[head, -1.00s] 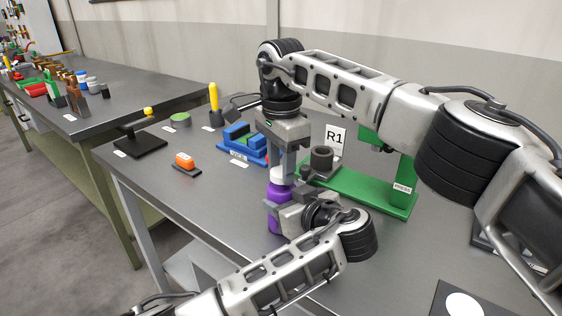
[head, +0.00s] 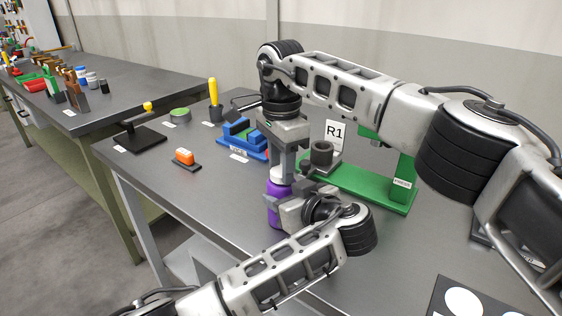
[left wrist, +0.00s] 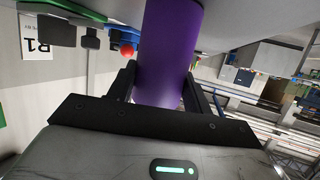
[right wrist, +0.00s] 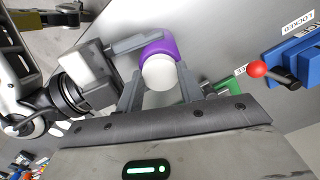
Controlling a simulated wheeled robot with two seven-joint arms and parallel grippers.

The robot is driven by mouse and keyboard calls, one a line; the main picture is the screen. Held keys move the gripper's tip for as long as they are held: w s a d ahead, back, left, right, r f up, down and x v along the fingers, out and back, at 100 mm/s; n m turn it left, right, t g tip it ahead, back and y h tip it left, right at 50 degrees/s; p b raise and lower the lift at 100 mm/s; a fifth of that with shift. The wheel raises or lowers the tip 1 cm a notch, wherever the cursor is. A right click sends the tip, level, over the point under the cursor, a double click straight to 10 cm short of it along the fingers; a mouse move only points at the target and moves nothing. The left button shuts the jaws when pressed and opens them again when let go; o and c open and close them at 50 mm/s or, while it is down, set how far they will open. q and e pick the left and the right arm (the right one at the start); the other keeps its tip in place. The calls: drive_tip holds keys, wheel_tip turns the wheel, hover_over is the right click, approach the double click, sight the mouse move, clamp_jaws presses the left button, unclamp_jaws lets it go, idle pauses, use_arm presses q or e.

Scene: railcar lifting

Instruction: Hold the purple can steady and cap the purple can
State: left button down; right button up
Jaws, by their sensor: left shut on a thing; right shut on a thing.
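The purple can (head: 274,215) stands upright on the near part of the grey table. My left gripper (head: 284,208) comes from the front and is shut around the can's side; the left wrist view shows the purple can (left wrist: 168,55) between its fingers. My right gripper (head: 281,165) points down from above and is shut on the white cap (head: 280,174), which sits at the top of the can. In the right wrist view the white cap (right wrist: 159,72) is between the fingers, with the purple can (right wrist: 157,49) around and beneath it. Whether the cap is fully seated is hidden.
A blue fixture (head: 240,139) stands just behind and left.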

drive_tip(key=m, duration=0.3)
drive_tip(key=shift+m, duration=0.4)
drive_tip(key=m, duration=0.5)
drive_tip(key=shift+w, duration=0.1)
drive_tip(key=m, duration=2.2)
drive_tip(key=shift+d, duration=0.1)
drive_tip(key=m, duration=0.4)
drive_tip(key=shift+m, duration=0.3)
drive_tip(key=o, duration=1.1)
